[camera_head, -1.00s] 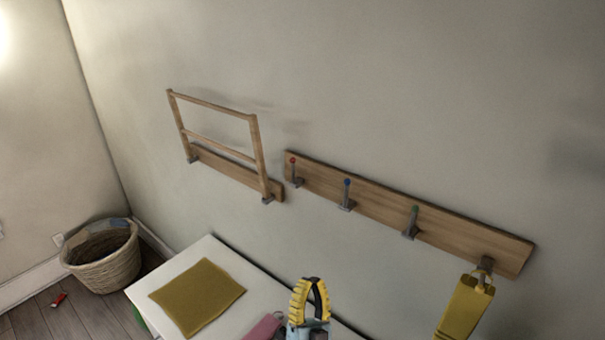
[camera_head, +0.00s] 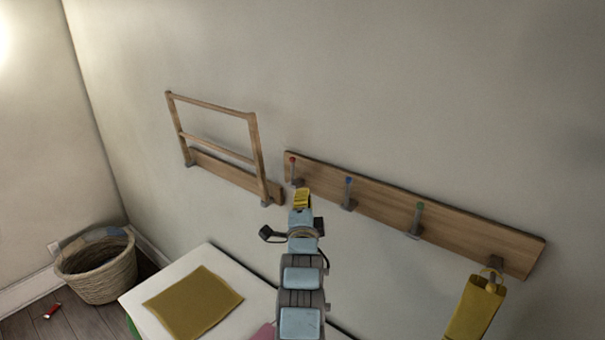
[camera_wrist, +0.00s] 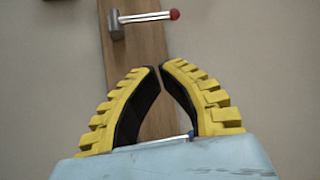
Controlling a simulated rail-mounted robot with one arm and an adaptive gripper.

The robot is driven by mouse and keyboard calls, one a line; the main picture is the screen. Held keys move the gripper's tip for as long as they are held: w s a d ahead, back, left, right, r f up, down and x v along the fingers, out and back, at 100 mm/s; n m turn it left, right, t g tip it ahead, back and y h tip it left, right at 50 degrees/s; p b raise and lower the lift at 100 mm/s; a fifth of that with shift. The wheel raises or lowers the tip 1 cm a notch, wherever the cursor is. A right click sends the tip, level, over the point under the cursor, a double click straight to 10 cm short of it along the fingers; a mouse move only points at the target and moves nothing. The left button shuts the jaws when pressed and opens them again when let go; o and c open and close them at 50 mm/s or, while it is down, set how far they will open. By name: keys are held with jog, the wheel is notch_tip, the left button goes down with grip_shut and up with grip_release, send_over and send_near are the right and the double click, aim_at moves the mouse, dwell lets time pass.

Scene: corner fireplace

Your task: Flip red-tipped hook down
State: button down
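The red-tipped hook (camera_head: 294,170) stands upright at the left end of the wooden wall rail (camera_head: 455,234). In the wrist view the red-tipped hook (camera_wrist: 147,17) lies ahead of the fingertips, with its red ball to the right. My gripper (camera_head: 301,190) is just below this hook in the head view, apart from it in the wrist view. In the wrist view the yellow fingers of my gripper (camera_wrist: 159,68) meet or nearly meet at the tips, with nothing held between them.
A blue-tipped hook (camera_head: 348,192) and a green-tipped hook (camera_head: 417,220) stand upright further right. A yellow item (camera_head: 475,306) hangs at the rail's right end. A wooden rack (camera_head: 223,169) is to the left. A white table (camera_head: 220,258) with a mustard cloth (camera_head: 193,302) stands below.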

aim_at(302, 163)
jog(key=shift+w+a+r+m+g+b, duration=0.2)
jog(key=shift+w+r+m+g+b, duration=0.05)
jog(key=shift+w+r+m+g, duration=0.25)
jog(key=shift+w+a+r+m+g+b, duration=0.2)
jog(key=shift+w+r+m+g, duration=0.25)
jog(key=shift+m, duration=0.15)
jog(key=shift+s, duration=0.1)
jog(key=shift+w+a+r+p, duration=0.1)
jog(key=shift+w+p, duration=0.65)
jog(key=shift+w, duration=1.75)
jog(key=shift+w+a+p, duration=0.1)
jog(key=shift+w+p, duration=0.65)
jog(key=shift+w, duration=1.75)
jog(key=shift+a+f+t+b, duration=0.15)
jog(key=shift+f+t+b, duration=0.1)
jog(key=shift+b, duration=0.35)
